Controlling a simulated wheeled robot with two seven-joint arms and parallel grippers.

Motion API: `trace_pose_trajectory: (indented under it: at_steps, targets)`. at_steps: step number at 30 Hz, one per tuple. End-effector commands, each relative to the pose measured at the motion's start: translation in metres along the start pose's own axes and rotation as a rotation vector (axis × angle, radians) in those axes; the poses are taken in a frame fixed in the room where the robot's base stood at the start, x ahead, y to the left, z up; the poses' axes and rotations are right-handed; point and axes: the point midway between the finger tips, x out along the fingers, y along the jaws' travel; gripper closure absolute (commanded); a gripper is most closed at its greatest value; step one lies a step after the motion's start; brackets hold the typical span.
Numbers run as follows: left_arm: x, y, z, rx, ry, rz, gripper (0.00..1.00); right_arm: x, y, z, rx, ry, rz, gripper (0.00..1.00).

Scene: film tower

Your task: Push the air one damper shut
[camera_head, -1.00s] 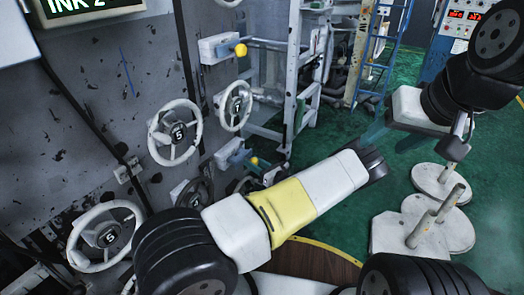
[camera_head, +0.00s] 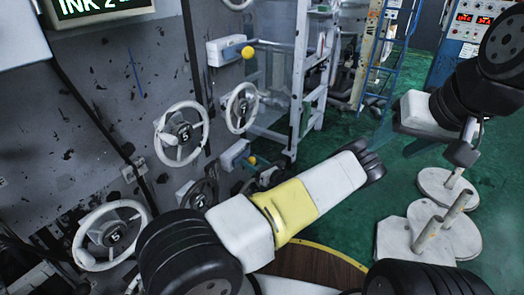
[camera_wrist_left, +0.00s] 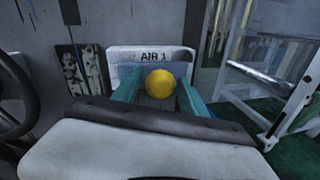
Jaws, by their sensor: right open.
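The air one damper is a yellow ball knob (camera_wrist_left: 160,83) in front of a white plate marked AIR 1 (camera_wrist_left: 150,54) in the left wrist view. My left gripper (camera_wrist_left: 158,80) has its two teal fingers spread on either side of the knob. There is a gap at the left finger; contact at the right finger cannot be told. In the head view the lower yellow knob (camera_head: 252,160) on the wall appears to be this one, with the left gripper mostly hidden behind my arm. My right gripper (camera_head: 388,142) is open and empty over the green floor.
Another yellow knob (camera_head: 248,52) on a white box is higher on the wall. Handwheels (camera_head: 181,133) line the grey panel to the left. A white frame (camera_head: 312,80) and blue ladder (camera_head: 390,60) stand behind. White weights with posts (camera_head: 425,228) stand on the floor at right.

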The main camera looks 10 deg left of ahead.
Motion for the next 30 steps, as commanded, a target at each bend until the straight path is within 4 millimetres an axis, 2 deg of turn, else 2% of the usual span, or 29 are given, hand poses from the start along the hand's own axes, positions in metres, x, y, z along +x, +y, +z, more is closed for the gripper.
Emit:
trace_pose_trajectory:
  at_steps: [11,24,30]
  targets:
    - [-0.004,0.0,0.0,0.0,0.0,-0.001,0.44,0.0,0.0,0.0,0.0,0.0,0.0,0.44]
    - [-0.069,-0.001,0.0,0.0,0.001,-0.002,0.44,0.0,0.0,0.0,0.0,0.0,0.0,0.44]
    - [-0.078,0.0,0.0,0.0,0.0,0.001,0.44,0.0,0.0,0.0,0.0,0.0,0.0,0.44]
